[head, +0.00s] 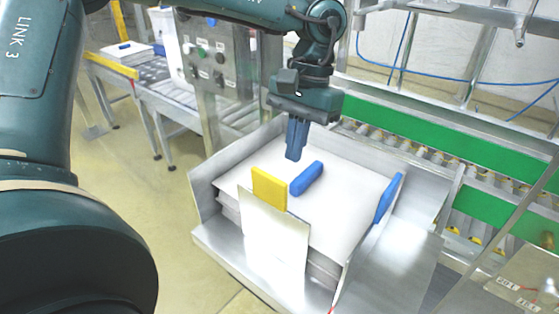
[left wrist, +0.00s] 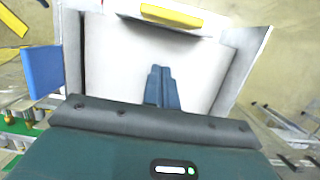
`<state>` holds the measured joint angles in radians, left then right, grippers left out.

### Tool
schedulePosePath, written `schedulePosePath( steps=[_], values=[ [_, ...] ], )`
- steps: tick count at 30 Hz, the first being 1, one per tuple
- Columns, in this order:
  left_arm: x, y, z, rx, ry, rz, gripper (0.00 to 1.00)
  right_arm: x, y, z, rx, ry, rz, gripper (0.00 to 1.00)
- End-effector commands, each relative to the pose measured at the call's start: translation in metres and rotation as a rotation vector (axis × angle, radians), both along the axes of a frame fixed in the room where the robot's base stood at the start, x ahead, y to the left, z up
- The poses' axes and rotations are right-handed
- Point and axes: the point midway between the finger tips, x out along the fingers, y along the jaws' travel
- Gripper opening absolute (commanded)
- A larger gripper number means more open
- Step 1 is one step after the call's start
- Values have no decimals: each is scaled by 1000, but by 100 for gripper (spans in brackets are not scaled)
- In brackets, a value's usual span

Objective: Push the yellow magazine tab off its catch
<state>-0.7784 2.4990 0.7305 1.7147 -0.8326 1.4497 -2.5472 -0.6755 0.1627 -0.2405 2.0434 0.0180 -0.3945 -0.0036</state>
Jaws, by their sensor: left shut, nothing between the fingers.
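The yellow magazine tab (head: 269,187) stands upright at the top of a metal plate on the near side of the magazine. It also shows in the left wrist view (left wrist: 171,16), at the top and apart from my fingers. My left gripper (head: 294,156) points down above the white stack (head: 345,190), with its blue fingers closed together and empty. In the left wrist view the shut fingertips (left wrist: 160,70) lie over the white sheets. The catch itself cannot be made out. My right gripper is in neither view.
A blue block (head: 306,178) lies on the stack just right of the yellow tab. A blue tab (head: 388,198) stands at the magazine's right side. Metal walls (head: 203,198) surround the stack. A roller conveyor with green rails (head: 400,130) runs behind.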

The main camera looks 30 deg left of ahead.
Motion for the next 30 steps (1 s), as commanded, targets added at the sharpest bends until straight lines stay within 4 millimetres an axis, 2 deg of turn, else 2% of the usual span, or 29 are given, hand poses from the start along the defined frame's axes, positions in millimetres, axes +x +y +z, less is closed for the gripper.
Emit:
schedulePosePath(
  steps=[3, 7, 12, 25, 30],
  values=[
    [-9, 0, -18, -1, 2, -2, 0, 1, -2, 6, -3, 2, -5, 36],
    [-28, 2, -15, -2, -1, -2, 0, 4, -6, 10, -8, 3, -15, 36],
    [-41, 3, -17, 0, -2, -1, 0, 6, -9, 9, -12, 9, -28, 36],
    [-44, 4, -18, 0, -2, 1, 0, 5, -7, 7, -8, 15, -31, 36],
    [-50, 15, -17, 2, -4, 5, 0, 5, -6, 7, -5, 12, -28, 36]
  ],
)
